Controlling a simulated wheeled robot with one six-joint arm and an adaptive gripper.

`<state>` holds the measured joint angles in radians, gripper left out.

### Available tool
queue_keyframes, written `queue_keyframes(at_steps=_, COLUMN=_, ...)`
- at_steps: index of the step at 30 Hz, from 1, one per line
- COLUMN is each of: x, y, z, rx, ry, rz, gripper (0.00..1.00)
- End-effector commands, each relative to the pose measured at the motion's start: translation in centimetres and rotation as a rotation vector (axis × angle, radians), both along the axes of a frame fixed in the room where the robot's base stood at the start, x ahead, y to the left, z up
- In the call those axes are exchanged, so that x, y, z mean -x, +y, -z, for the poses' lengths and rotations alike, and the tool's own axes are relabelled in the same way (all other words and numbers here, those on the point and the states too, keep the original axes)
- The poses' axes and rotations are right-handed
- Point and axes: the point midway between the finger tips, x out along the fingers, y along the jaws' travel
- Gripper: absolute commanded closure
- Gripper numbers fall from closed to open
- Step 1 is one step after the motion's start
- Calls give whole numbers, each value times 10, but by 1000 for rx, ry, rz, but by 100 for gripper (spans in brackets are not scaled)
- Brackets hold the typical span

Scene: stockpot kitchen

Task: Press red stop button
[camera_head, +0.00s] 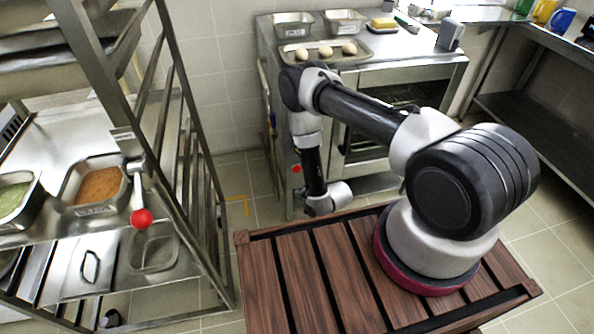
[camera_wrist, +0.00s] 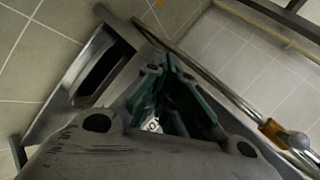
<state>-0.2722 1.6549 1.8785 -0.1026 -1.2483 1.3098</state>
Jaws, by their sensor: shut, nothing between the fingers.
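A small round red button (camera_head: 297,169) shows in the head view on the front left part of the steel oven unit (camera_head: 400,75), just left of my lower arm. I cannot see it in the wrist view. My gripper shows in the wrist view (camera_wrist: 165,105), its dark fingers with green inner pads brought together and empty. In the head view my arm bends down in front of the oven unit, and the fingertips cannot be made out there. I cannot tell how far they are from the button.
A steel rack (camera_head: 170,130) at the left holds food trays and a lever with a red ball (camera_head: 141,218). A tray of eggs (camera_head: 325,51) sits on the oven unit. In the wrist view a metal bar (camera_wrist: 215,85) runs beside my gripper. Tiled floor lies between rack and oven.

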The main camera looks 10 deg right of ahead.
Motion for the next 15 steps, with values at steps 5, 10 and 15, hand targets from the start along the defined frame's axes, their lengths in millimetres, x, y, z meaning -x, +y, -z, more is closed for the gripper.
queue_keyframes(at_steps=5, x=-25, y=0, z=-1, rx=-1, ry=-3, rz=1, gripper=100)
queue_keyframes(at_steps=10, x=-49, y=0, z=-1, rx=-1, ry=-2, rz=0, gripper=100)
queue_keyframes(at_steps=15, x=-67, y=0, z=0, rx=-1, ry=-1, rz=0, gripper=100)
